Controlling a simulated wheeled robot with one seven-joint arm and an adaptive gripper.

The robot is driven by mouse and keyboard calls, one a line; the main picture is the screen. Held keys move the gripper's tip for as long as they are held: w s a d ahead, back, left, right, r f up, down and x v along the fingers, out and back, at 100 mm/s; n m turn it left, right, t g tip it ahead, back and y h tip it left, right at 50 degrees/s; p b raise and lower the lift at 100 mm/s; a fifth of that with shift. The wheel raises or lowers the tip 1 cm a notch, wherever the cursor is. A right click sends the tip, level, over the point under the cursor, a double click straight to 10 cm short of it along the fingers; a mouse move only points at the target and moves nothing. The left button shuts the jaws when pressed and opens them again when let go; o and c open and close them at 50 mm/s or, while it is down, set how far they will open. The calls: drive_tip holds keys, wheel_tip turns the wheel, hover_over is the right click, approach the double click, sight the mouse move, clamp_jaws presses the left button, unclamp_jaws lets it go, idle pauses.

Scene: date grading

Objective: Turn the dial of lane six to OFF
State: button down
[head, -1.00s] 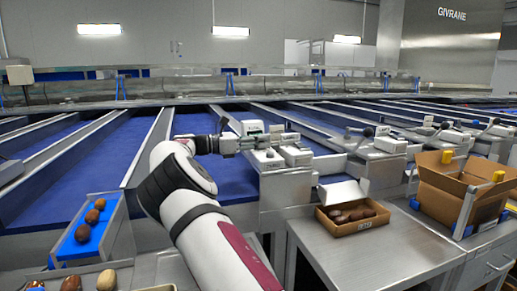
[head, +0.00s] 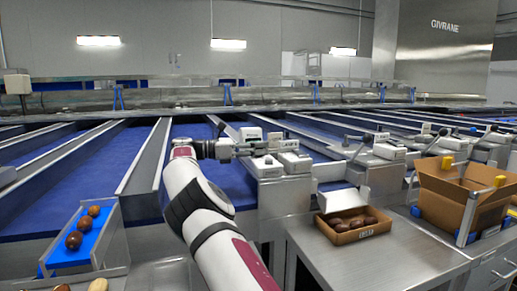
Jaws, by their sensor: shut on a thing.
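My gripper (head: 236,150) reaches in from the left, at the white control boxes on the lane divider in the middle of the head view. Its jaws are shut on a small part beside these boxes, which appears to be the dial. The dial is mostly hidden by the fingers, so its pointer and setting cannot be read. A white box (head: 250,133) stands just behind the jaws. Two more white boxes, a left one (head: 263,166) and a right one (head: 294,162), sit just to the right and nearer. Their lane labels are too small to read.
Blue lanes run between metal dividers (head: 148,160). A small carton of dates (head: 362,232) stands on a metal bench (head: 335,262) at right, beside a large open cardboard box (head: 450,196). A blue-lined chute (head: 112,228) with dates is at lower left.

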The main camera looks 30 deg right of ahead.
drive_tip(key=c, duration=1.3)
unclamp_jaws()
drive_tip(key=shift+s+r+n+t+h+p, duration=0.1)
drive_tip(key=shift+r+n+t+h+p, duration=0.1)
drive_tip(key=shift+n+t+h+p, duration=0.5)
drive_tip(key=n+t+p, duration=0.2)
drive_tip(key=t+p, duration=0.3)
drive_tip(key=shift+n, duration=0.4)
drive_tip(key=n+t+p, duration=0.2)
drive_tip(key=t+p, duration=0.1)
drive_tip(key=p, duration=0.3)
drive_tip(key=shift+s+t, duration=0.1)
drive_tip(key=shift+t, duration=0.3)
drive_tip(key=n+t+p, duration=0.1)
drive_tip(key=p, duration=0.1)
drive_tip(key=shift+t+p, duration=0.3)
drive_tip(key=n+t+y+p, duration=0.2)
drive_tip(key=n+t+p, duration=0.1)
drive_tip(key=p, duration=0.6)
drive_tip(key=shift+s+t, duration=0.1)
drive_tip(key=shift+t, duration=0.6)
